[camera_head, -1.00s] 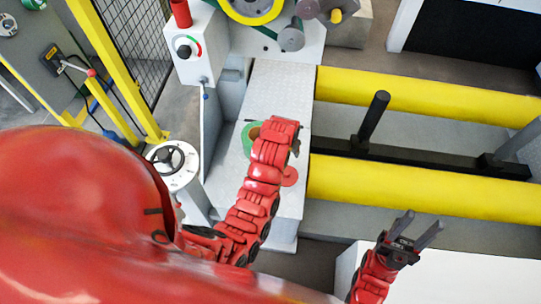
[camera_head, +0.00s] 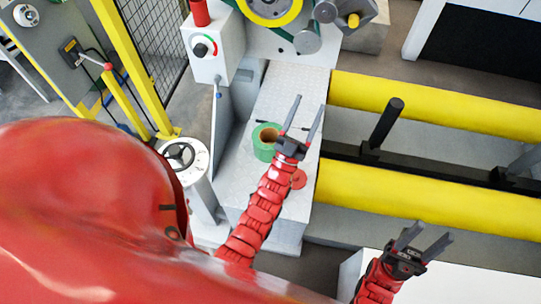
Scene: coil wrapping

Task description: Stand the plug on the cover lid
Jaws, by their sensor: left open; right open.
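On the light metal table (camera_head: 240,199) stands a green roll with a brown core (camera_head: 264,147). A small flat red disc (camera_head: 299,179) lies nearer, right beside my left arm. I cannot tell for sure which pieces are the plug and the cover lid. My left gripper (camera_head: 309,103) is open and empty, its fingers pointing away over the table, right of the green roll. My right gripper (camera_head: 435,229) is open and empty, low at the right.
A white control box with a dial (camera_head: 208,52) and a red cylinder (camera_head: 200,12) stands behind the table. Two yellow rollers (camera_head: 430,108) and a black upright post (camera_head: 386,124) lie to the right. A round post with a black handwheel (camera_head: 181,155) stands left.

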